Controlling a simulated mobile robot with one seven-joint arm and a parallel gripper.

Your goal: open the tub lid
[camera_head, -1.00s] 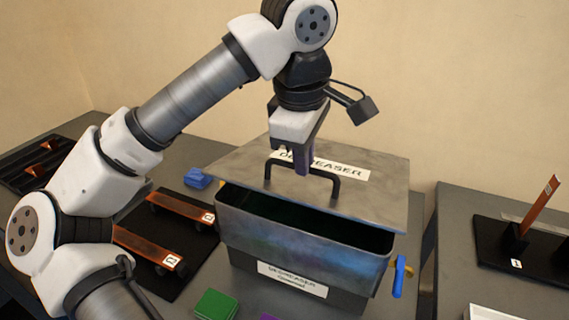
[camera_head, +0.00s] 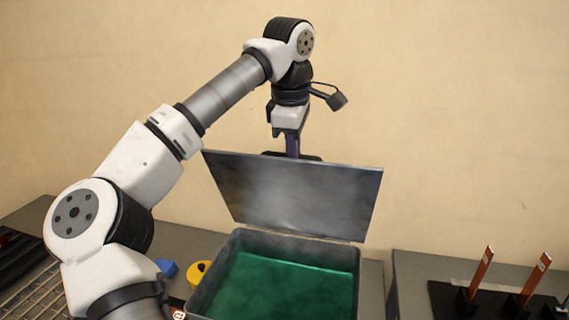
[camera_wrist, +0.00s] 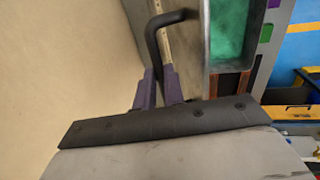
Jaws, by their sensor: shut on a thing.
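The tub lid (camera_head: 295,192) stands raised and steeply tilted at the back of the tub. Its grey underside faces the head camera. The degreaser tub (camera_head: 235,246) is open below it, with green liquid (camera_head: 285,285) inside. My gripper (camera_head: 292,155) is at the lid's upper edge, behind it, shut on the lid's black handle. The handle is mostly hidden by the lid in the head view. In the wrist view the purple fingers (camera_wrist: 159,92) close around the black handle (camera_wrist: 160,38), and the green inside of the tub shows beyond.
A blue object (camera_head: 166,268) and a yellow object (camera_head: 199,273) lie left of the tub. A wire rack (camera_head: 38,292) is at the far left. At right, upright copper bars (camera_head: 481,272) stand in a black holder on another table. The wall is behind the lid.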

